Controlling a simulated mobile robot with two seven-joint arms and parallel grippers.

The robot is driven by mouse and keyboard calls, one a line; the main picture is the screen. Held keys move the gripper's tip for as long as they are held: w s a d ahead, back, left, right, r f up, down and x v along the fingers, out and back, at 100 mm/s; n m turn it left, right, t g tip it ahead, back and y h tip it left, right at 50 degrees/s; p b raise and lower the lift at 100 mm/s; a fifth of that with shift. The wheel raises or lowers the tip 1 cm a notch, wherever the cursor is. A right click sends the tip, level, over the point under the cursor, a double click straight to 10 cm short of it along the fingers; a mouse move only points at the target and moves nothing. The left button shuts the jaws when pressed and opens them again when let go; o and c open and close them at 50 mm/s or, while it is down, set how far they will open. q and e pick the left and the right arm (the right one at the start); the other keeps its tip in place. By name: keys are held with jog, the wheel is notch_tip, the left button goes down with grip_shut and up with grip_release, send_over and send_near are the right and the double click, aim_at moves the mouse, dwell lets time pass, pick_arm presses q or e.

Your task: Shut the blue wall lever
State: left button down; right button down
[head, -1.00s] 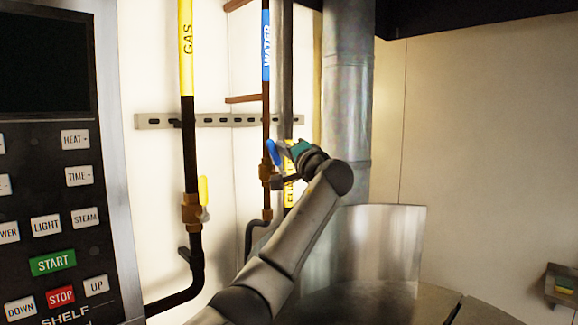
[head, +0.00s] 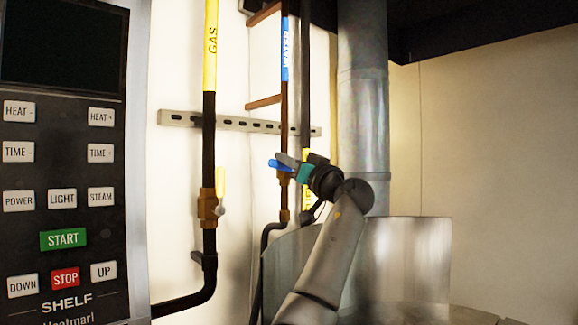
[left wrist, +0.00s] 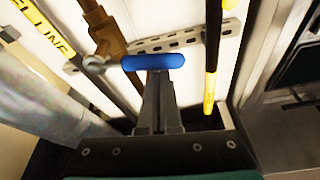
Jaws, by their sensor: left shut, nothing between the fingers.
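The blue wall lever (head: 280,165) is on the brass valve (head: 285,178) of the pipe labelled WATER. In the head view it lies nearly level, sticking out across the pipe. It also shows in the left wrist view (left wrist: 153,62) as a level blue handle. My left gripper (head: 289,159) is shut and empty, with its fingertips right at the lever. In the left wrist view the closed fingertips (left wrist: 157,76) are just below the blue handle; I cannot tell if they touch it. My right gripper is not in view.
A gas pipe (head: 209,130) with a yellow lever (head: 220,185) stands left of the water pipe. A control panel (head: 62,170) fills the left side. A slotted rail (head: 240,124) crosses behind the pipes. A large metal duct (head: 363,110) rises to the right.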

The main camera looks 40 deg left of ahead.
pick_arm(q)
jog(key=shift+s+f+n+b, duration=0.2)
jog(key=shift+f+n+b, duration=0.4)
jog(key=shift+f+n, duration=0.15)
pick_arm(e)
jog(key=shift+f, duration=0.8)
